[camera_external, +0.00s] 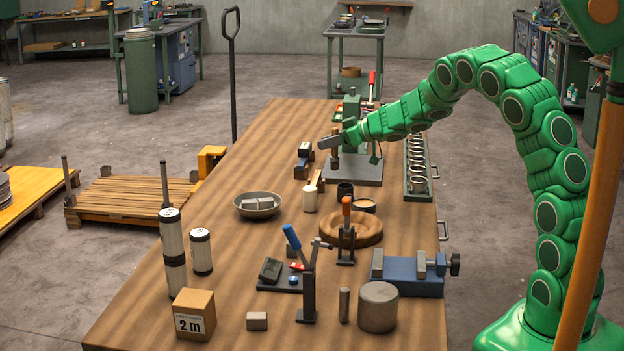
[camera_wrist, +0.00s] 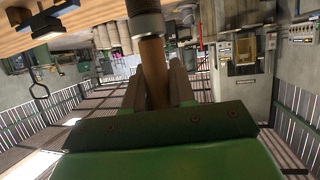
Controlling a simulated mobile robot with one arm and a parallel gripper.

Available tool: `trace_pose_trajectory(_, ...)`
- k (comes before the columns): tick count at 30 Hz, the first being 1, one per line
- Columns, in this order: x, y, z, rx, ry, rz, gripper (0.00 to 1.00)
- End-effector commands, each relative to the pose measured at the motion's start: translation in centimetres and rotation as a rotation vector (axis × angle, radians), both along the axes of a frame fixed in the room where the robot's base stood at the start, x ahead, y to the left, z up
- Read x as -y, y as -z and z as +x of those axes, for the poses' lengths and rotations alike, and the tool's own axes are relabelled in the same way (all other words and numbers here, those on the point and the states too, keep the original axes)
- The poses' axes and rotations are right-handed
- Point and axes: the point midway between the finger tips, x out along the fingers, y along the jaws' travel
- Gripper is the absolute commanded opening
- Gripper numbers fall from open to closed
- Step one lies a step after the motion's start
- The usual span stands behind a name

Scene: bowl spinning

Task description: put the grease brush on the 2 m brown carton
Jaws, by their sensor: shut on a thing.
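The brown carton (camera_external: 195,315) marked "2 m" stands at the near left of the table. My gripper (camera_external: 328,142) is over the far middle of the table, beside the green press. In the wrist view my gripper (camera_wrist: 158,88) is shut on a wooden handle with a dark grey collar, which I take to be the grease brush (camera_wrist: 153,72). The brush's far end is cut off at the top edge there. In the external view the held brush is small and hard to make out against the press.
Two white-and-black canisters (camera_external: 173,250) (camera_external: 201,252) stand behind the carton. A small grey block (camera_external: 257,321) lies right of the carton.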

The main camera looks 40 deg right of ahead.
Motion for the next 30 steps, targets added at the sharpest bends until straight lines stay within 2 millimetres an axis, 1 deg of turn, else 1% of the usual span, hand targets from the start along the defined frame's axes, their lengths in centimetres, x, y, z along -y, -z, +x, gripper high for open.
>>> trace_pose_trajectory(1,-2.1,-0.5,-0.4,0.002,-0.032,-0.001,0.0)
trace_pose_trajectory(5,-7.2,-1.7,-1.7,0.003,-0.112,-0.002,0.0)
trace_pose_trajectory(6,-8.7,-2.1,-2.2,0.003,-0.136,-0.003,0.0)
trace_pose_trajectory(11,-14.8,-3.4,-4.4,0.004,-0.236,-0.002,0.0)
trace_pose_trajectory(12,-16.4,-3.6,-5.1,0.003,-0.263,-0.002,0.0)
trace_pose_trajectory(17,-22.1,-4.7,-8.0,0.003,-0.363,-0.002,0.0)
trace_pose_trajectory(21,-27.0,-5.8,-11.1,0.004,-0.452,-0.002,0.0)
trace_pose_trajectory(24,-30.3,-6.4,-13.5,0.004,-0.518,-0.001,0.0)
trace_pose_trajectory(26,-32.1,-6.7,-15.0,0.003,-0.555,-0.001,0.0)
trace_pose_trajectory(30,-36.3,-7.4,-18.9,0.001,-0.646,-0.002,0.0)
